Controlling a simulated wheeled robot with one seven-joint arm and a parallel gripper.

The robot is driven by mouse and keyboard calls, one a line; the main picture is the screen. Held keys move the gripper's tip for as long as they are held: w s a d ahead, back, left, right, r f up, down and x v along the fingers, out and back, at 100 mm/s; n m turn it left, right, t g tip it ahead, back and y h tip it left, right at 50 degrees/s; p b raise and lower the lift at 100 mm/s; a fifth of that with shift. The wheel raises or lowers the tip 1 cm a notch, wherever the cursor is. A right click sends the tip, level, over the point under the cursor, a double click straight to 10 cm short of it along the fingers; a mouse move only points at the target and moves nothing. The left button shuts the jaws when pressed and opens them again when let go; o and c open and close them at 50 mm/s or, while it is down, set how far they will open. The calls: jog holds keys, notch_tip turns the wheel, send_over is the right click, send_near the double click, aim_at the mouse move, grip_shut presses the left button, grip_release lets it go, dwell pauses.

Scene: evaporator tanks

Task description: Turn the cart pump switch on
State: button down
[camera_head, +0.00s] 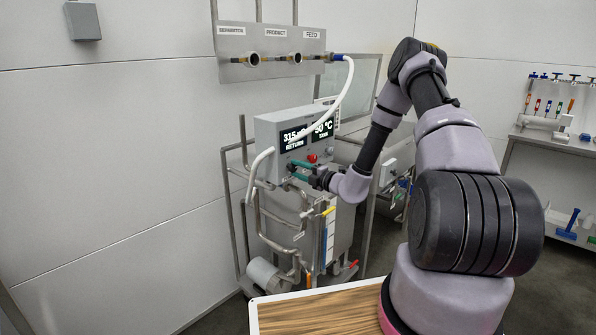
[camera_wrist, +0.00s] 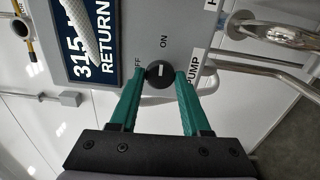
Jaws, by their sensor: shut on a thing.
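The pump switch is a round black knob (camera_wrist: 159,75) with a short white mark, on the grey control box (camera_head: 262,135) of the cart. In the wrist view it sits near OFF and ON lettering, with a PUMP label beside it. Which way the mark points is hard to tell. My gripper (camera_wrist: 160,80) has green fingers on either side of the knob, shut on it. In the head view my gripper (camera_head: 297,171) reaches the lower front of the box, and the knob is hidden there.
A display reading RETURN (camera_wrist: 92,35) is close beside the fingers. A red button (camera_head: 312,158) sits above my gripper in the head view. A white hose (camera_head: 343,100) hangs down from the wall panel (camera_head: 270,66). Pipes (camera_head: 272,222) lie below the box.

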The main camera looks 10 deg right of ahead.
jog(key=shift+d+m, duration=0.1)
jog(key=shift+m, duration=0.2)
jog(key=shift+c, duration=1.9)
grip_release()
jog(key=shift+s, duration=0.1)
jog(key=v, duration=1)
jog(key=shift+s+d, duration=0.2)
jog(key=shift+s, duration=0.05)
